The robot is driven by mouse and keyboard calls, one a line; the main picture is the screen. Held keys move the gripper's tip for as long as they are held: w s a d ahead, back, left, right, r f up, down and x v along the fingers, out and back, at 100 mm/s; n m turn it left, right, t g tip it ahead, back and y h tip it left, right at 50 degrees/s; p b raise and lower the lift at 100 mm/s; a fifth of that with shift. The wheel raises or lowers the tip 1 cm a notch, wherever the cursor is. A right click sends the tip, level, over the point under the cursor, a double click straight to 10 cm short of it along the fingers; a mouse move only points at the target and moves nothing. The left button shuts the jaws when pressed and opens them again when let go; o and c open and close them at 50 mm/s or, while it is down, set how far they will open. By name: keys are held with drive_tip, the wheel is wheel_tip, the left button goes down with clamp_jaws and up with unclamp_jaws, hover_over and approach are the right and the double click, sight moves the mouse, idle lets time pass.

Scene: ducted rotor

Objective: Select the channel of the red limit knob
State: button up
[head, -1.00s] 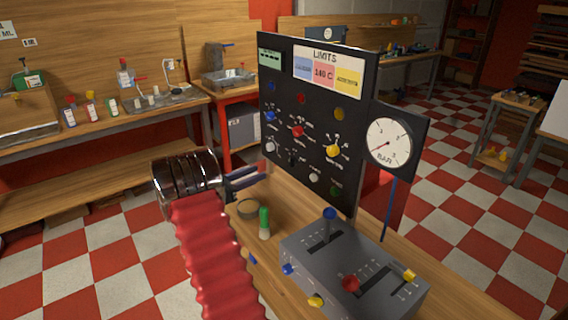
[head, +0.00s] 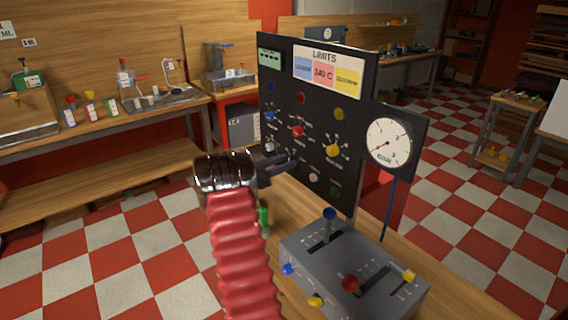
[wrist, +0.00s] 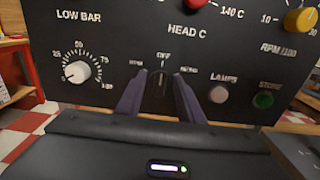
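The black selector switch (wrist: 160,84) sits on the black panel under "HEAD C". Its "OFF" mark is at the top, with small labels to either side that are hard to read. My gripper (wrist: 160,98) is open, with one finger on each side of the switch; I cannot tell whether they touch it. The red limit knob (head: 297,131) is above, in the middle of the panel (head: 352,75); its lower edge shows in the wrist view (wrist: 195,3). In the head view my gripper (head: 288,166) reaches the panel's lower part and hides the switch.
A white knob (wrist: 76,71) marked "LOW BAR" is left of the switch. A white "LAMPS" button (wrist: 218,94) and a green button (wrist: 263,101) are right. A yellow knob (head: 333,151) is up right. A grey lever box (head: 300,245) stands in front.

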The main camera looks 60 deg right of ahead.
drive_tip(key=shift+s+d, duration=0.1)
drive_tip(key=shift+d, duration=0.1)
drive_tip(key=shift+c, duration=0.7)
clamp_jaws()
